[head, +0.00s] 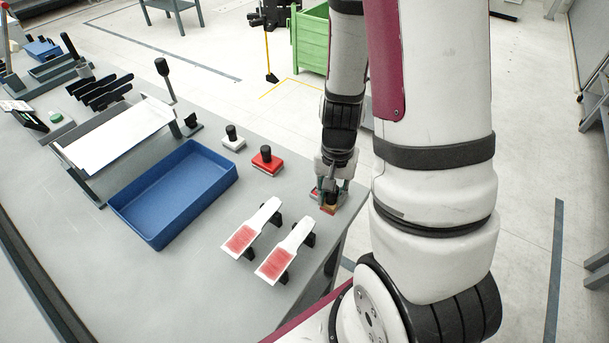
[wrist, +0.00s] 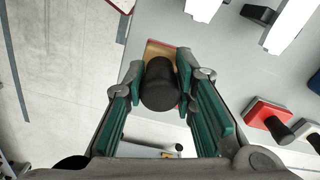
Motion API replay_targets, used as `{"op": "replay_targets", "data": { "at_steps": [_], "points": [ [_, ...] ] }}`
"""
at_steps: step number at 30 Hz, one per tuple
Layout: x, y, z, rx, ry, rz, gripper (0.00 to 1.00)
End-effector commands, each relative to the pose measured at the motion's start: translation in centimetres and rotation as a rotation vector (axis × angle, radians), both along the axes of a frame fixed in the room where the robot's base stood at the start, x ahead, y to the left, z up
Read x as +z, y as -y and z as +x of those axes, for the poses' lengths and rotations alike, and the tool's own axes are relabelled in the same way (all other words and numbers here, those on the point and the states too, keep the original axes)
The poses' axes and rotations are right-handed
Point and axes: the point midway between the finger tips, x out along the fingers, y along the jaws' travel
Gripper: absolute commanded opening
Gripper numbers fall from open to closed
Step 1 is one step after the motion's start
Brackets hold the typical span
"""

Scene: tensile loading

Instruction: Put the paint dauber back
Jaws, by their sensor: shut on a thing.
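My gripper (head: 330,190) is at the right edge of the grey bench, with its fingers pointing down. It is shut on a paint dauber with a black knob and a tan and red base (head: 329,209). In the wrist view the dauber's black knob (wrist: 160,86) sits between the green finger pads, and its tan base shows beyond it. I cannot tell whether the base touches the bench. A red block with a black knob (head: 267,161) and a white block with a black knob (head: 233,140) stand apart, farther left.
Two white strips with red patches, one nearer the blue tray (head: 241,239) and one nearer the bench edge (head: 274,264), rest on black stands left of my gripper. The blue tray (head: 150,236) stands mid-bench. A white sheet on a rack (head: 122,132) lies beyond it.

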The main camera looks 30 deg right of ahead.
Motion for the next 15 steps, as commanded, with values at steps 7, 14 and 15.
{"op": "replay_targets", "data": {
  "at_steps": [7, 14, 15],
  "points": [
    [-0.4, 0.2, 2.7, -0.015, 0.000, -0.004, 0.00],
    [-0.9, 0.4, 8.4, -0.014, 0.001, -0.004, 0.00],
    [-1.0, 0.4, 9.3, -0.015, 0.000, -0.004, 0.00]
  ]
}}
